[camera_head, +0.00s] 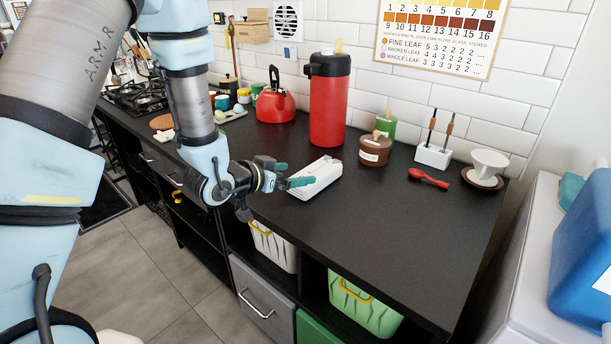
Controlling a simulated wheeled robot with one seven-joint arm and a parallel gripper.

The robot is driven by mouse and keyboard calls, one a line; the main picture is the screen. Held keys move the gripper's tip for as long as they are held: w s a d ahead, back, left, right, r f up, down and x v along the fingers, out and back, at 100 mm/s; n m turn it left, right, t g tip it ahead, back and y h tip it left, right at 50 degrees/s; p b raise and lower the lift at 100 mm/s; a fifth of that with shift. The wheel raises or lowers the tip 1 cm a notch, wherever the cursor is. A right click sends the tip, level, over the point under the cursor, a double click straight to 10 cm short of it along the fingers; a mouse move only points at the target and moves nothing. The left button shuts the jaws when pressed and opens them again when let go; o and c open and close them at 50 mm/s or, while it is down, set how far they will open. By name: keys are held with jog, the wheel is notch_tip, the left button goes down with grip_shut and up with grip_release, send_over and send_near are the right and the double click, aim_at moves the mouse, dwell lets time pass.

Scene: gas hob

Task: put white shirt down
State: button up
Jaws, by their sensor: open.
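A white block-like item (318,176) lies on the black counter (385,225) near its front edge. It may be the folded white shirt, but I cannot tell for sure. My gripper (292,174) is open at its left end, with teal fingertips. One fingertip overlaps the item's near left end in the picture; the other is just behind it. I cannot tell whether they touch it.
A red kettle (276,104) and red flask (327,104) stand behind. A brown jar (374,150), a red spoon (428,178), a white holder (433,156) and a white dripper (488,165) are to the right. The counter's front right is clear. Bins (366,309) sit below.

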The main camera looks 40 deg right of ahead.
jog(key=shift+v, duration=1.3)
